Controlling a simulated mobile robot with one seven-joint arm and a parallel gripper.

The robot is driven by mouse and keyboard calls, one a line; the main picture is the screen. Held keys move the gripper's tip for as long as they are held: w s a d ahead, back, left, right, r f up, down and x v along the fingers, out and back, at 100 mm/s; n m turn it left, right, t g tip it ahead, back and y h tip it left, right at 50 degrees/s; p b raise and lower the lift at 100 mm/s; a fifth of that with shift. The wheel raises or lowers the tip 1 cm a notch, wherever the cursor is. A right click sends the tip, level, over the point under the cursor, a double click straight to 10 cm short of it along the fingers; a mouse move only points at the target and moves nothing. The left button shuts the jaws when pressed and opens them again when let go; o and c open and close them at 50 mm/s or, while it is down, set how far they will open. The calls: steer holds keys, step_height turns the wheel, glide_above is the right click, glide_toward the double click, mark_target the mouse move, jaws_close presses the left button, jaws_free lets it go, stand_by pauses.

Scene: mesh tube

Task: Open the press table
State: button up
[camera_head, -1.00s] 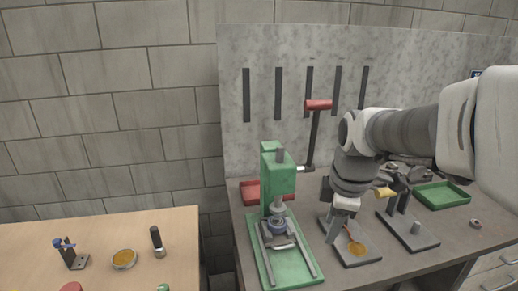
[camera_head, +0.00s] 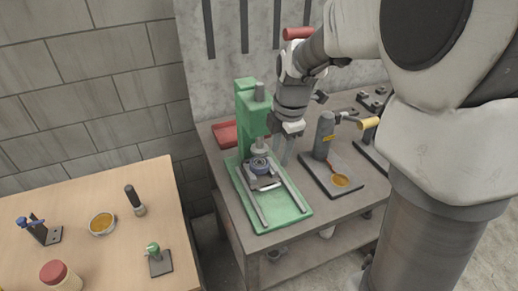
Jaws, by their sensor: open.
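The green press (camera_head: 252,115) stands on the grey workbench, with a green base (camera_head: 290,218) reaching toward me. Two metal rails (camera_head: 286,190) run along this base. The press table (camera_head: 264,184), a small metal slide carrying a dark round part (camera_head: 259,165), sits between the rails at their rear end, under the ram. My gripper (camera_head: 280,158) is open and points down just right of the press table. Its fingers are small and partly hard to make out; I cannot tell whether they touch the table. The red lever handle (camera_head: 298,33) shows above my arm.
A wooden table (camera_head: 100,265) with small tools and jars is at left. The front rails are clear.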

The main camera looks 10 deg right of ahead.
mark_target(273, 186)
steer(key=f, duration=0.4)
steer(key=w+f, duration=0.1)
steer(key=f, duration=0.4)
steer(key=w+f+b, duration=0.1)
steer(key=f, duration=0.3)
steer(key=shift+w+a+f, duration=0.2)
steer(key=shift+a+f, duration=0.1)
steer(key=shift+f, duration=0.1)
jaws_close()
stand_by(0.6)
